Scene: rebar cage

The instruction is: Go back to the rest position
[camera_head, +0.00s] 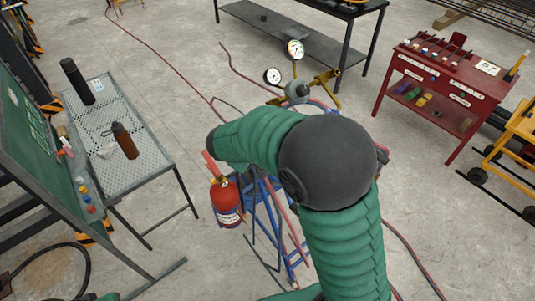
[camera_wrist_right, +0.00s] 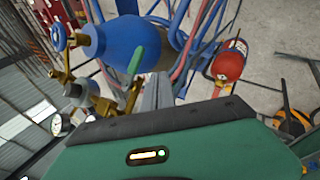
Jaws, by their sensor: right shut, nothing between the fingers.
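My right arm, in a green sleeve with a dark elbow, fills the middle of the head view and bends toward the left. I cannot make out its gripper's fingers there. In the right wrist view the grey fingers of my right gripper (camera_wrist_right: 157,92) are together with nothing between them. They point toward a blue gas cylinder (camera_wrist_right: 112,42), close in front. I cannot tell whether they touch it. My left gripper is not in view.
A red fire extinguisher (camera_head: 226,201) hangs on a blue cart (camera_head: 262,192) with hoses and gauges (camera_head: 295,49), partly behind my arm. A mesh table (camera_head: 150,150) with bottles stands left; a red tool table (camera_head: 440,78) stands right. Concrete floor lies between.

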